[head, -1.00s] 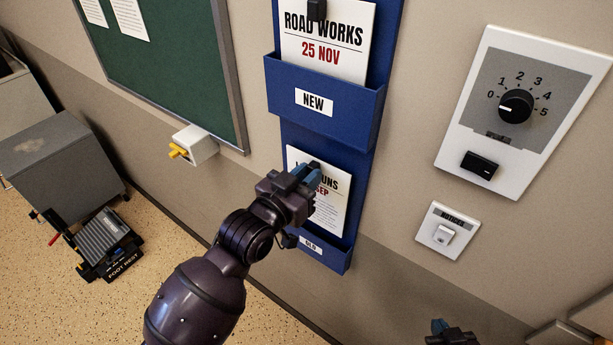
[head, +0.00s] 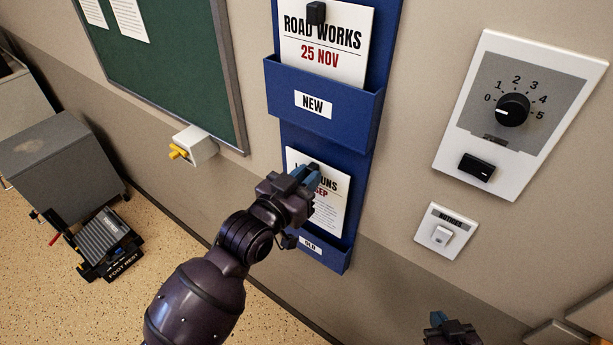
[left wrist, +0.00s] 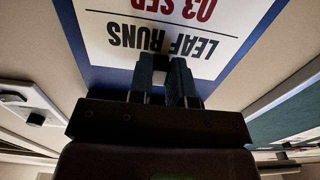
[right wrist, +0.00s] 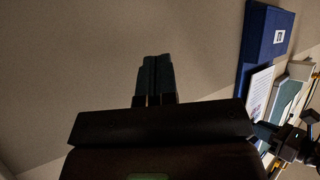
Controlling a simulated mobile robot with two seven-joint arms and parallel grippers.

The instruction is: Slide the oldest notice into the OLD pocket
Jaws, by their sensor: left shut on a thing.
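The notice LEAF RUNS 03 SEP (head: 328,213), a white sheet with black and red print, stands upright against the blue rack at the OLD pocket (head: 333,257). Its lower edge meets the pocket's front rim; how deep it sits is hidden. It shows upside down in the left wrist view (left wrist: 207,55). My left gripper (head: 308,177) is shut on the dark tab near the notice's top and covers part of the print. The tab is mostly hidden by the fingers. My right gripper (head: 438,319) is shut and empty, low in the head view, away from the rack.
The NEW pocket (head: 350,112) above holds the notice ROAD WORKS 25 NOV (head: 345,62). A dial panel (head: 545,70) and a NOTICES switch (head: 441,235) are on the wall at right. A green board (head: 170,65) hangs at left, above a grey box (head: 60,160) and a foot rest (head: 105,240).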

